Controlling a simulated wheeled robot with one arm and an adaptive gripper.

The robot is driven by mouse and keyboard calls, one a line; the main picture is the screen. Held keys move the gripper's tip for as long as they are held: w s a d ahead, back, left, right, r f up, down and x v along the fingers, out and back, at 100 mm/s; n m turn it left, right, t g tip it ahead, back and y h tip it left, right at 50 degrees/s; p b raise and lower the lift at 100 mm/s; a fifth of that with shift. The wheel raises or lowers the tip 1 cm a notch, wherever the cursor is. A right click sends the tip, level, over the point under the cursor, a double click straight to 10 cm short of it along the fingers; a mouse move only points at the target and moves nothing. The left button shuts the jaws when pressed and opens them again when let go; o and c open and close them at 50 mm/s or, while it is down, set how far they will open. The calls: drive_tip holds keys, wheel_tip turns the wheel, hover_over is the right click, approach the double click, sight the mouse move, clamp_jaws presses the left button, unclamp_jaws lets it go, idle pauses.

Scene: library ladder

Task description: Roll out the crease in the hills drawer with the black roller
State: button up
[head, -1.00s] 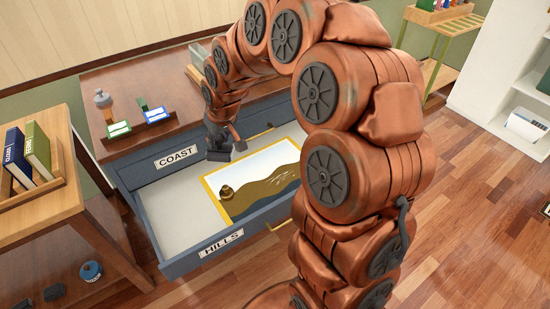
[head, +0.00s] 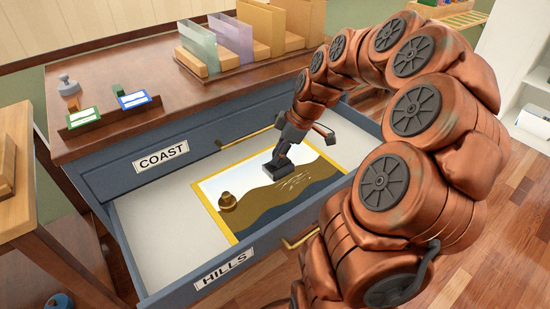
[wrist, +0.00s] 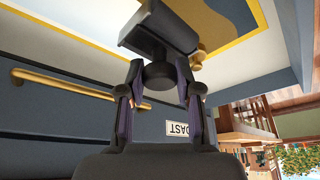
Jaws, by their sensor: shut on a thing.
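The hills drawer (head: 222,268) is pulled open, and a yellow-bordered picture sheet (head: 238,232) of brown hills lies in it. Pale streaks (head: 297,180) mark the brown area just right of the roller; I cannot tell if they are the crease. My gripper (head: 287,142) is shut on the handle of the black roller (head: 279,170), whose head is at the sheet's upper middle. I cannot tell whether it touches the sheet. The wrist view shows the fingers (wrist: 160,88) around the handle and the roller's dark head (wrist: 160,27) beyond.
The closed coast drawer (head: 190,152) is behind and above, with a brass handle (head: 250,132). The cabinet top holds card holders (head: 118,112) and upright dividers (head: 235,45). The drawer's left floor (head: 160,220) is bare.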

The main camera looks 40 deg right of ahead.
drive_tip(key=shift+s+d+f, duration=0.1)
drive_tip(key=shift+d+f, duration=0.15)
drive_tip(key=shift+f, duration=0.6)
drive_tip(key=shift+f+b, duration=0.65)
drive_tip(key=shift+f, duration=1.95)
drive_tip(key=shift+d+f, duration=0.4)
drive_tip(key=shift+f, duration=0.25)
drive_tip(key=shift+c, duration=0.5)
drive_tip(key=shift+d+f, duration=0.15)
drive_tip(key=shift+d, duration=0.2)
drive_tip(key=shift+d+p, duration=1)
drive_tip(key=shift+d, duration=4.1)
drive_tip(key=shift+p, duration=0.4)
drive_tip(key=shift+a+f, duration=0.1)
drive_tip(key=shift+a, duration=0.3)
drive_tip(key=shift+a+b, duration=1.15)
drive_tip(key=shift+a, duration=4.4)
wheel_tip(320, 180, up, 8)
drive_tip(key=shift+d+r+p, duration=0.1)
drive_tip(key=shift+p, duration=0.55)
drive_tip(key=shift+r, duration=0.2)
